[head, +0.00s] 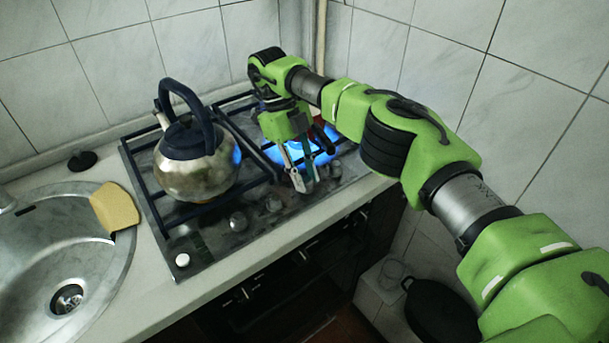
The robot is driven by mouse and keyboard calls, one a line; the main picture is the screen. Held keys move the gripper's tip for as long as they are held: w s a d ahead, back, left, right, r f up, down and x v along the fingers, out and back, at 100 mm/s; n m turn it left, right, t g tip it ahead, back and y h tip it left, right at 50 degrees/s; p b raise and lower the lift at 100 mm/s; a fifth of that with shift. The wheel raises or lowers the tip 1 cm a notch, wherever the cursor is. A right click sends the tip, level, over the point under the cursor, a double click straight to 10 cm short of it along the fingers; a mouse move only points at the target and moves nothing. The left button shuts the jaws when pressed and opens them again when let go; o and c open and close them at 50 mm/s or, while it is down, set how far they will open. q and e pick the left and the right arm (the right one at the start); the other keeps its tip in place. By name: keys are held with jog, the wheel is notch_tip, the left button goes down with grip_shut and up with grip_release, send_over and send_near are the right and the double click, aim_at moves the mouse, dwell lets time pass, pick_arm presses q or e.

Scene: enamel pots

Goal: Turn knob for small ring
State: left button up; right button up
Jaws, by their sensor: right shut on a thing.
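The gas hob (205,258) has a row of knobs along its front edge. My left gripper is out of view.
A steel kettle (197,172) with a dark handle stands on the left of the hob. A sink (45,240) with a yellow sponge (115,208) on its rim lies further left. A tiled wall is close behind and right. A dark pan (440,312) is low at the right.

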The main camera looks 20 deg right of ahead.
jog(key=shift+m, duration=0.7)
jog(key=shift+m+y, duration=0.3)
jog(key=o, duration=1.1)
